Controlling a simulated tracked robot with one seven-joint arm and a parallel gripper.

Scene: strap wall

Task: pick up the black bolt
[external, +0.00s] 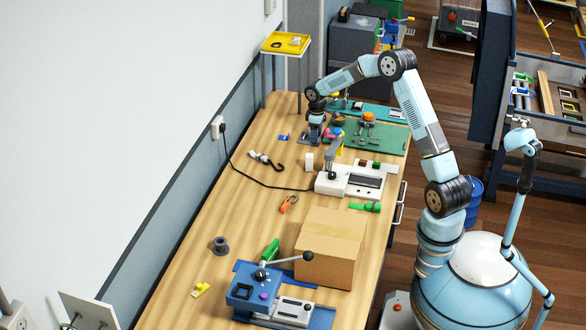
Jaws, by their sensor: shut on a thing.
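My gripper (315,141) points down at the far part of the wooden workbench, low over its top just left of the green mat. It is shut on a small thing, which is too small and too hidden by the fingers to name. I cannot make out a black bolt anywhere in the external view. Pink, blue and yellow items (338,134) stand close to the right of my gripper. I cannot tell whether the fingertips touch the bench top.
The green mat (386,136) carries an orange-topped item (368,118) and small tools. A white device (350,181), a cardboard box (330,246) and a blue fixture with a lever (272,296) stand nearer. A black cable (258,183) crosses the wooden bench (238,205). The wall bounds the left.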

